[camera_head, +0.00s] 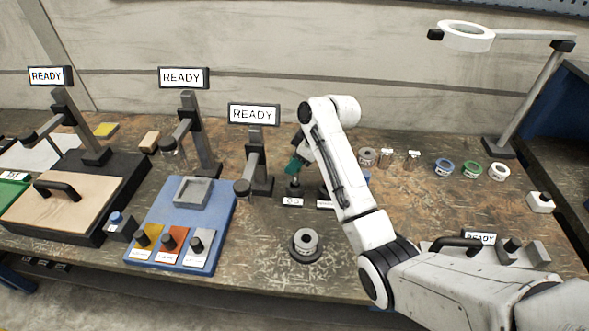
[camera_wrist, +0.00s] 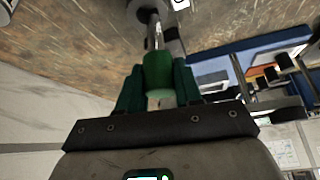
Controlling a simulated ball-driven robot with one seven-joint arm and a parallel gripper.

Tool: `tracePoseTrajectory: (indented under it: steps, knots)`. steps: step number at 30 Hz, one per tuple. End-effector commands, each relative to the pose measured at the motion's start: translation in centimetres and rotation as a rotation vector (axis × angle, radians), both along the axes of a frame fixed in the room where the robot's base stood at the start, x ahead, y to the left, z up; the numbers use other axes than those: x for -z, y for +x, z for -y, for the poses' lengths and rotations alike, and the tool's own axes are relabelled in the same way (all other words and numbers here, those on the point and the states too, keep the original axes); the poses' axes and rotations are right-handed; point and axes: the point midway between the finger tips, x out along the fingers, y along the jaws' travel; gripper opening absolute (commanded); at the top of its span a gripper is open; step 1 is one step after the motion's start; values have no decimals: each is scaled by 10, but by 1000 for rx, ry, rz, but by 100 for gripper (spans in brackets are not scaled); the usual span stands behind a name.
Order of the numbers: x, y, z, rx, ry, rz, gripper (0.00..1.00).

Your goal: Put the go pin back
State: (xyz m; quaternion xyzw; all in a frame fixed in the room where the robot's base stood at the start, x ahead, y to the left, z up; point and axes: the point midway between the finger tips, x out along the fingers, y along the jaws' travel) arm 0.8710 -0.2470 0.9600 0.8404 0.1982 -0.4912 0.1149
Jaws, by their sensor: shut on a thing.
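My gripper (camera_head: 296,164) is shut on the go pin, whose green handle (camera_wrist: 158,73) sits between the dark green fingers in the wrist view. A thin shaft runs from the handle toward a small round stand (camera_wrist: 142,12) at the top of that view. In the head view, the gripper is tilted above a small dark stand (camera_head: 294,187) behind a white "GO" label (camera_head: 292,202). I cannot tell whether the pin's tip is inside the stand. A second label (camera_head: 326,204) stands to the right, partly hidden by my arm.
A grey ring (camera_head: 306,241) on a round dark base stands in front. A blue tray (camera_head: 180,225) with coloured blocks lies left, near a post with a "READY" sign (camera_head: 254,114). Small jars and coloured rings (camera_head: 471,169) stand at the back right. My arm crosses the middle of the bench.

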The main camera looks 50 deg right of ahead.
Motion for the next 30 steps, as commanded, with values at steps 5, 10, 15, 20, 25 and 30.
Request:
tracePoseTrajectory:
  steps: [5, 10, 15, 20, 25, 30]
  knots:
    - [8, 6, 4, 0, -1, 1, 0]
    - [27, 7, 6, 1, 1, -3, 0]
    - [40, 8, 6, 1, -2, 1, 0]
    - [41, 8, 5, 0, -2, 2, 0]
    - [44, 8, 5, 0, -2, 2, 0]
    - [44, 7, 5, 0, -1, 0, 49]
